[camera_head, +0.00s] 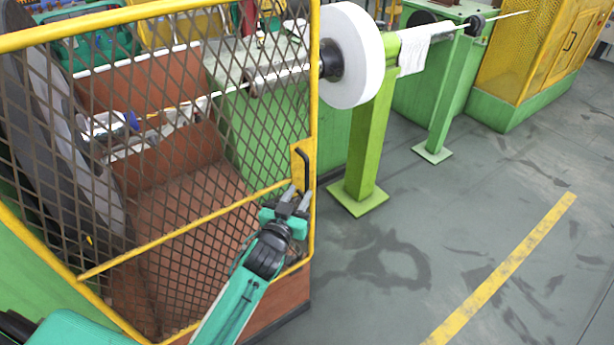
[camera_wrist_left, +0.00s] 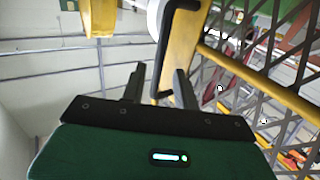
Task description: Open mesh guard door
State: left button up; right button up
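The mesh guard door (camera_head: 181,223) has a yellow frame and dark diamond mesh and fills the left half of the head view. Its black bar handle (camera_head: 303,168) sits on a yellow plate at the right edge; it also shows in the wrist view (camera_wrist_left: 166,45). My left gripper (camera_head: 298,197) is at the handle's lower end. In the wrist view, its two dark fingers (camera_wrist_left: 157,82) are apart, with the lower part of the handle between them. I cannot tell whether either finger touches it. My right gripper is not in view.
Behind the mesh are a reddish-brown trough and a large grey disc (camera_head: 60,150). A white reel (camera_head: 354,58) and a green post (camera_head: 370,150) stand just right of the door. Grey floor with a yellow stripe (camera_head: 510,262) is clear at the right.

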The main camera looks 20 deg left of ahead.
aim_at(306, 183)
pick_arm(q)
jog(key=w, duration=0.2)
jog(key=w+p, duration=0.1)
jog(key=w, duration=0.3)
jog(key=shift+w+d, duration=0.1)
jog(key=shift+d, duration=0.15)
grip_shut()
